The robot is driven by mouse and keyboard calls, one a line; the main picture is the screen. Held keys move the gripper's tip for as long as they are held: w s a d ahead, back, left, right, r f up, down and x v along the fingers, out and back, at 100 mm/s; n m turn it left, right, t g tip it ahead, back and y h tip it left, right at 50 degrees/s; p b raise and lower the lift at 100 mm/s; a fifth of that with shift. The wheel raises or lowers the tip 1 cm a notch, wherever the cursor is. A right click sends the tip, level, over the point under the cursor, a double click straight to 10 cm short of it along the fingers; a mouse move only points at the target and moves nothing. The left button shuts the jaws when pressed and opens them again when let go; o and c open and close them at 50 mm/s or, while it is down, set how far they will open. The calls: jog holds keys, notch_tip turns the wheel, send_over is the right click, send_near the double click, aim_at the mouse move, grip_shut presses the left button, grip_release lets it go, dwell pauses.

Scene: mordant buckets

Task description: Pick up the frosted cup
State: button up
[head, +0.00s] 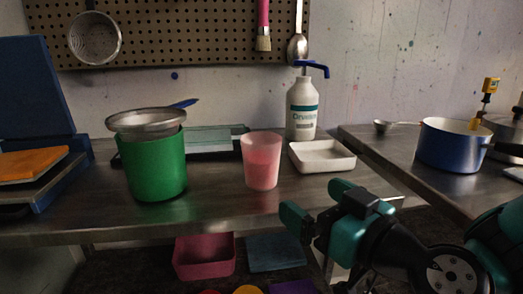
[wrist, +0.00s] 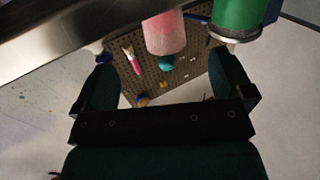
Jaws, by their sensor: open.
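The frosted cup (head: 261,162) is pale pink and translucent, with a deeper pink content showing through its lower part. It stands upright on the metal bench near the front edge, between a green bucket (head: 155,168) and a white tray (head: 322,157). In the wrist view, which looks upside down, the cup (wrist: 164,34) is at the top middle, beyond the fingers. My gripper (head: 314,203) is open and empty, to the right of the cup and lower in the head view, apart from it. Both dark green fingers show in the wrist view (wrist: 166,84).
A metal strainer (head: 146,122) rests on the green bucket. A white pump bottle (head: 302,108) stands behind the tray. A blue pot (head: 452,145) is on the right bench. Bins, including a pink one (head: 204,257), are below. The bench in front of the cup is clear.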

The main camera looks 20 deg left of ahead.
aim_at(271, 168)
jog(key=p+x, duration=0.6)
jog(key=shift+a+r, duration=0.1)
jog(key=shift+r, duration=0.2)
jog(key=shift+w+a+f+p, duration=0.3)
jog(key=shift+a+p, duration=0.2)
jog(key=shift+p, duration=0.2)
jog(key=w+a+r+p, duration=0.1)
jog(key=p, duration=0.2)
jog(key=shift+a, duration=0.15)
jog(key=p+x, duration=0.2)
jog(key=p, duration=0.2)
jog(key=shift+r, duration=0.2)
jog(key=shift+w+a+f+p, duration=0.2)
jog(key=shift+a+p, duration=0.3)
jog(key=shift+p, duration=0.6)
jog(key=shift+w+a+f, duration=0.2)
jog(key=shift+c, duration=0.5)
jog(key=c, duration=1)
